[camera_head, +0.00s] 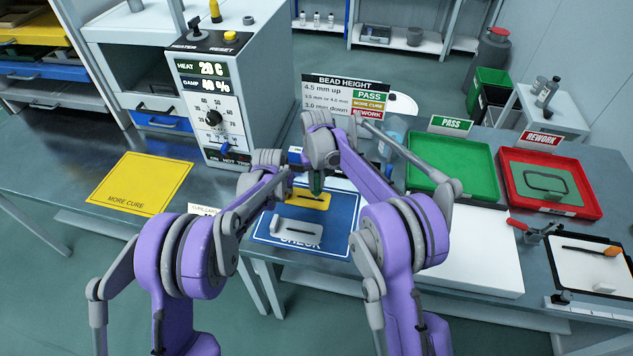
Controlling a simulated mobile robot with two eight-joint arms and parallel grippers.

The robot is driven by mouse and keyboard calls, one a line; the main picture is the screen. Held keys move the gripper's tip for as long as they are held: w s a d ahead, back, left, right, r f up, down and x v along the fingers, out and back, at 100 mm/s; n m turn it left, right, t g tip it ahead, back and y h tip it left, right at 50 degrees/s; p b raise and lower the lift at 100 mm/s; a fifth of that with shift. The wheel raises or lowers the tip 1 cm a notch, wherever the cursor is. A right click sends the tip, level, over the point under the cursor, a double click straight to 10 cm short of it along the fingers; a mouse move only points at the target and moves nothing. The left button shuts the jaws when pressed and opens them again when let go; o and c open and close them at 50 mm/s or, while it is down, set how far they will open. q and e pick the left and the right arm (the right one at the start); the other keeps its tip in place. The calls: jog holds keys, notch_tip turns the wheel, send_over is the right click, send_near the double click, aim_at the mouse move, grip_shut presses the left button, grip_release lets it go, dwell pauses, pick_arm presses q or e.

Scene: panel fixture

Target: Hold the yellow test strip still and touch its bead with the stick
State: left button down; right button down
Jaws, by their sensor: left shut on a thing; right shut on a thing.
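The yellow test strip (309,203) lies on the blue CHECK mat (343,226), with a dark line along its top. My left gripper (289,184) is at the strip's left end and shut on it; my arm covers part of that end. My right gripper (316,174) is above the strip's middle, shut on the stick (317,186), which shows as a short dark green piece pointing down. The stick's lower end is close to the strip; I cannot tell whether it touches the bead. The bead is too small to make out.
A pale slotted block (297,231) lies on the front of the mat. A yellow MORE CURE mat (141,184) lies left, before the heater (216,100). A green PASS tray (481,198) and red REWORK tray (590,211) stand right. A white board (480,262) lies before them.

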aim_at(316, 176)
jog(key=shift+f, duration=0.6)
dwell(1.5)
jog(key=shift+r, duration=3.6)
pick_arm(q)
jog(key=c, duration=0.7)
grip_release()
jog(key=shift+c, duration=0.2)
